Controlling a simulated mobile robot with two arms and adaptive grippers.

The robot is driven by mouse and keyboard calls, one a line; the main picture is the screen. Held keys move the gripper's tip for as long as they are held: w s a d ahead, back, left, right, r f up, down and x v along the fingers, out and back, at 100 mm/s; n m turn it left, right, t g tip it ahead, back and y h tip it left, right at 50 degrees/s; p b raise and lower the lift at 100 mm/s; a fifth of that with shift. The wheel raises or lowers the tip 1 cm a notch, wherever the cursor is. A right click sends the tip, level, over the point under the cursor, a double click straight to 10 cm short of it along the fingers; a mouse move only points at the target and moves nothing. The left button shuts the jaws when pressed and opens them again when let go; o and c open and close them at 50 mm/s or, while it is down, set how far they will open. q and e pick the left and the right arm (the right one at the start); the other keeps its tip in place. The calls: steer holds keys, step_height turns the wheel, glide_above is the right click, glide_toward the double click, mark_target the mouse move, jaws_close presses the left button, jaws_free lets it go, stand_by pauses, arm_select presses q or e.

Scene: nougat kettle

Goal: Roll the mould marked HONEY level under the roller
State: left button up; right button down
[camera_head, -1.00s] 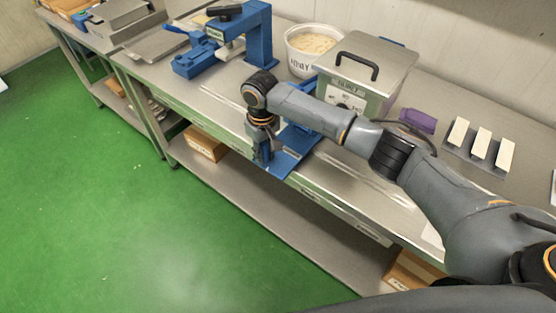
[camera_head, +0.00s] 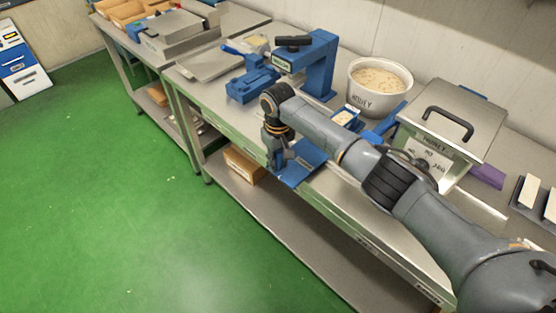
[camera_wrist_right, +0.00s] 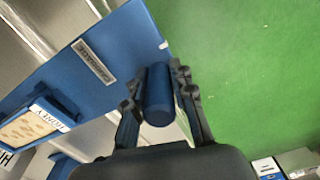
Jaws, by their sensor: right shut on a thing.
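My right gripper (camera_wrist_right: 160,95) is shut on a blue cylindrical handle at the end of the blue plate (camera_wrist_right: 105,60). In the head view, my right gripper (camera_head: 277,150) is at the bench's front edge, beside the blue plate (camera_head: 303,163). The mould marked HONEY (camera_wrist_right: 28,128) holds pale nougat in a blue frame at the plate's side. It also shows in the head view as a small mould (camera_head: 345,119) behind my right arm. My arm hides much of the blue device, and I cannot make out the roller. My left gripper is not in view.
A blue press with a black handle (camera_head: 318,65) stands farther left. White bars lie at the right. The green floor (camera_head: 120,220) before the bench is clear.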

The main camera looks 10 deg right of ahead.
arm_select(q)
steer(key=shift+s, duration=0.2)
arm_select(e)
steer(key=shift+s, duration=0.1)
steer(key=c, duration=1.1)
jaws_free()
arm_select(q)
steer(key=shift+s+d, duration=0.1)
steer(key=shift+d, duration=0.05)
arm_select(e)
steer(key=shift+r, duration=0.3)
step_height(320, 180, up, 11)
steer(key=shift+r, duration=0.2)
